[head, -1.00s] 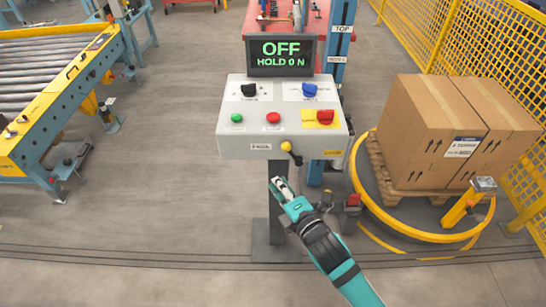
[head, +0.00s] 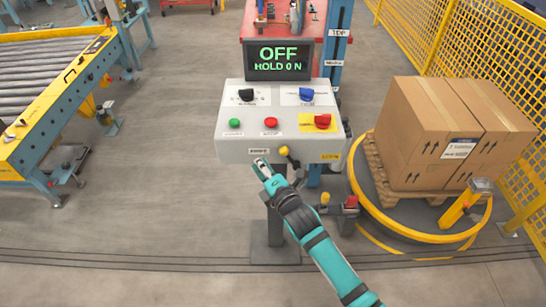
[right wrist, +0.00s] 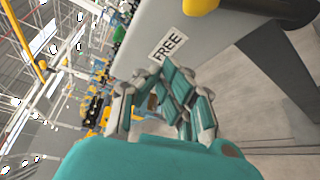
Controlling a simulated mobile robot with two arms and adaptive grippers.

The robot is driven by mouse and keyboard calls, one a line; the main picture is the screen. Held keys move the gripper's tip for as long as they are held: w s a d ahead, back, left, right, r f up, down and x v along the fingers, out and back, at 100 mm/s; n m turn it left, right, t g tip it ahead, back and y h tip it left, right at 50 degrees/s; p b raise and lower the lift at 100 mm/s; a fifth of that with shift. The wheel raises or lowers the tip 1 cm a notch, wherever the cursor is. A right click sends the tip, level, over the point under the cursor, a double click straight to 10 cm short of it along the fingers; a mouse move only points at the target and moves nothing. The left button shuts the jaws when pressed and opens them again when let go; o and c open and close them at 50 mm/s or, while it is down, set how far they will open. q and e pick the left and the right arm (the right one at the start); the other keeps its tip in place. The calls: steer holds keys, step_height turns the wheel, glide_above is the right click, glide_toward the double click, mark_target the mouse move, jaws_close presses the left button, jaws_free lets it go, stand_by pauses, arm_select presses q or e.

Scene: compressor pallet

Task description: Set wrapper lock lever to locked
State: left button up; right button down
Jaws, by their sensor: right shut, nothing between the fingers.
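The wrapper lock lever (head: 289,156) is on the lower front of the grey control box (head: 228,140). It has a yellow round part and a dark arm slanting down to the right. A white label (head: 258,151), reading FREE in the right wrist view (right wrist: 167,45), is on its left; a yellow label (head: 330,156) is on its right. My right gripper (head: 261,163) is shut and empty just below the white label, left of the lever. In the right wrist view its fingers (right wrist: 170,82) point towards that label; a yellow part (right wrist: 200,5) shows at the top edge. My left gripper is out of view.
The display (head: 280,58) above the box reads OFF, HOLD 0 N. Selector knobs and buttons sit on the box's top face. Cartons (head: 430,115) stand on the yellow-ringed turntable (head: 405,235) at right. A roller conveyor (head: 60,95) is at left, with open floor between.

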mark_target(265, 149)
steer(key=shift+w+d+r+p, duration=0.25)
steer(key=shift+w+d+p, duration=0.2)
steer(key=shift+d, duration=0.1)
steer(key=shift+w+d+r+p, duration=0.2)
steer(key=shift+w+d+p, duration=0.1)
steer(key=shift+d+p, duration=0.2)
steer(key=shift+d+r, duration=0.1)
steer(key=shift+d, duration=0.5)
steer(key=shift+d+r, duration=0.15)
steer(key=shift+d, duration=0.05)
